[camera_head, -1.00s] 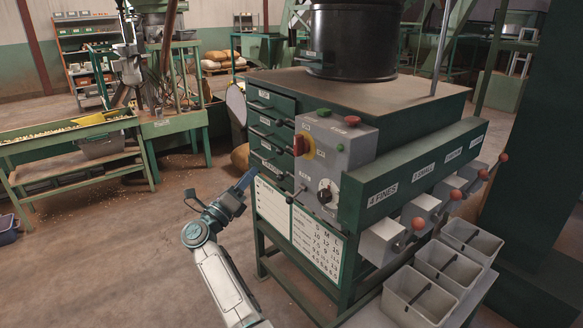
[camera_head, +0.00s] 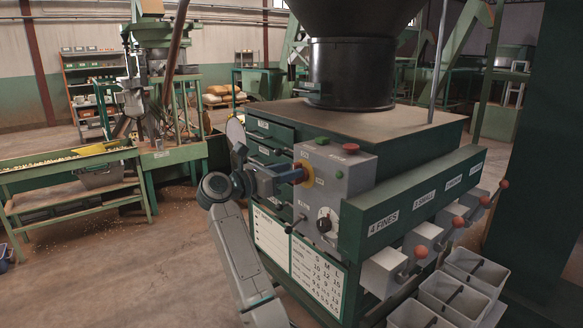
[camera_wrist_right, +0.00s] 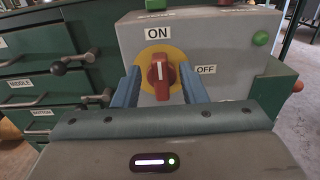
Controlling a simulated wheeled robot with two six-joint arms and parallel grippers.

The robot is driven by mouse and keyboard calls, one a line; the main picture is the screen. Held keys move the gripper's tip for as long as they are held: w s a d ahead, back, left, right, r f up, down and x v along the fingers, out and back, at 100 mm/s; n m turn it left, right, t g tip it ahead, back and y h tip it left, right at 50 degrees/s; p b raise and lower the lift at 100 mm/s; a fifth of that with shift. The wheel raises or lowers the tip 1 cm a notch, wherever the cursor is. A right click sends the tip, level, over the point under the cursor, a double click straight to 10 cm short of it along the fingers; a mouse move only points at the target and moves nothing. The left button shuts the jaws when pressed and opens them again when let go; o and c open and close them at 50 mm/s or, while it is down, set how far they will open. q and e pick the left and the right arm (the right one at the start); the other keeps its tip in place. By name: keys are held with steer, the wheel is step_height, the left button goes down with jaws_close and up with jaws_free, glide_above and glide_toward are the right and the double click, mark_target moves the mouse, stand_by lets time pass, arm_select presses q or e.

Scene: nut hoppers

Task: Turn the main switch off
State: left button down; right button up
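The main switch is a red handle on a yellow disc (camera_wrist_right: 161,75) on the grey control box (camera_head: 345,180). In the right wrist view the handle stands upright, its white mark towards the ON label (camera_wrist_right: 157,34). The OFF label (camera_wrist_right: 206,70) is to its right. My right gripper (camera_wrist_right: 160,84) is open, with one blue finger on each side of the handle and gaps visible on both sides. In the head view the right gripper (camera_head: 291,177) is at the switch and partly hides it. My left gripper is not in view.
Green drawers with handles (camera_wrist_right: 36,100) are to the left. The hopper outlets with red-knobbed levers (camera_head: 421,252) and grey bins (camera_head: 450,297) are to the right.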

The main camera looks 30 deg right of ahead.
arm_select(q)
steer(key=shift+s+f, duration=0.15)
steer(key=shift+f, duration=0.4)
arm_select(e)
steer(key=shift+w+d, duration=0.1)
steer(key=shift+d, duration=0.75)
jaws_close()
